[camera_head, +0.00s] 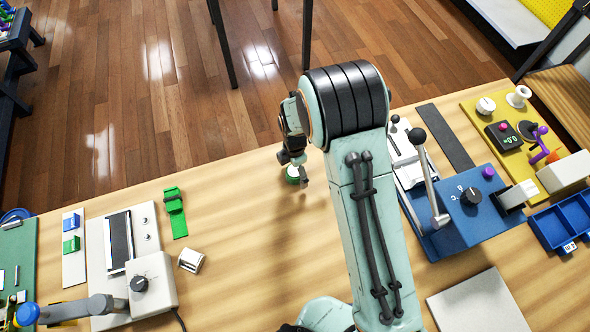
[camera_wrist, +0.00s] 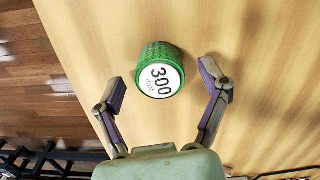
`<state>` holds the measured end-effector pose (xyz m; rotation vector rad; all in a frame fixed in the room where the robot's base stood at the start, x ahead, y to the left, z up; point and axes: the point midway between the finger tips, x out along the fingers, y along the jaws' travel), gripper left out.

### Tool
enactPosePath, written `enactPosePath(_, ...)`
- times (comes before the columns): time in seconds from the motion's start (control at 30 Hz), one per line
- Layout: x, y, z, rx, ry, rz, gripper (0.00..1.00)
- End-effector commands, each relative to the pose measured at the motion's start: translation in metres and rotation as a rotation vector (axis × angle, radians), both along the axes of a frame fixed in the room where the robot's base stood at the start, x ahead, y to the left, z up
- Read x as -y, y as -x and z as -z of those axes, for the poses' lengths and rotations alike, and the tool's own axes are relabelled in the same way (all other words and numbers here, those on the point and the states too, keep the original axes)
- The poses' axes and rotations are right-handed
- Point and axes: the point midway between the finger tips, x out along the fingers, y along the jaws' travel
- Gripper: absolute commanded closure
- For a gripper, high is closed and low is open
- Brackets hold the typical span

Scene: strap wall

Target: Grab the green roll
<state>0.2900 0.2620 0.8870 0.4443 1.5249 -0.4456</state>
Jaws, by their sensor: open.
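The green roll (camera_wrist: 160,70) stands on the wooden table with its white top face up, marked "300" and some smaller text. In the head view the roll (camera_head: 292,174) is near the far table edge, partly hidden by my gripper. My gripper (camera_wrist: 168,92) is open and empty in the wrist view, with one finger on each side of the roll's near part. The roll lies between and slightly beyond the fingertips, and a gap shows on both sides. In the head view my gripper (camera_head: 296,168) is just above the roll.
A green strap piece (camera_head: 175,213) and a white cylinder (camera_head: 191,260) lie to the left, by a grey device (camera_head: 140,285). A blue machine with a lever (camera_head: 470,215) and a blue tray (camera_head: 565,222) stand on the right. The table around the roll is clear.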

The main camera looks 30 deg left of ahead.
Motion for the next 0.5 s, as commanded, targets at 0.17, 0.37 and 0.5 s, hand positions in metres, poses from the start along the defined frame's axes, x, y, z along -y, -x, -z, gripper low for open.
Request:
enactPosePath(0.17,-0.0001,-0.0003,0.0044,0.001,-0.002,0.000,0.25)
enactPosePath(0.37,-0.0001,-0.0003,0.0040,0.001,-0.001,0.001,0.46)
enactPosePath(0.5,0.0000,-0.0002,0.0040,0.001,-0.001,0.001,0.90)
